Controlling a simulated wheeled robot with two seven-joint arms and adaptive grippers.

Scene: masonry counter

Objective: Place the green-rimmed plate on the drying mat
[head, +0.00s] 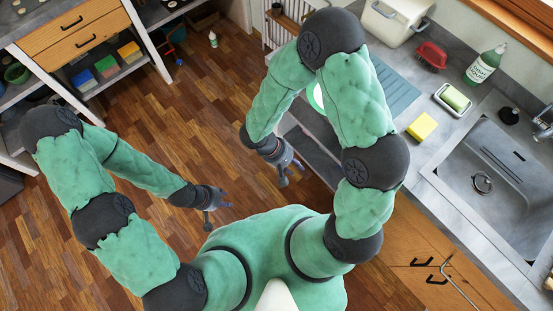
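A green-rimmed plate (317,96) shows only as a sliver with a pale middle; my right arm hides most of it. The teal drying mat (395,92) lies on the grey counter, partly hidden behind the same arm. My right gripper (291,174) hangs in front of the counter's edge, below the plate in the picture. Its fingers are spread and nothing shows between them. My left gripper (217,214) is over the wooden floor, far from the plate and mat, with its fingers apart and empty.
A green sponge in a tray (455,99), a yellow sponge (422,127), a soap bottle (484,66) and a red object (432,56) stand around the counter (404,165) near the sink (500,180). A white bin (394,20) stands behind the mat. Shelves (90,60) stand at left.

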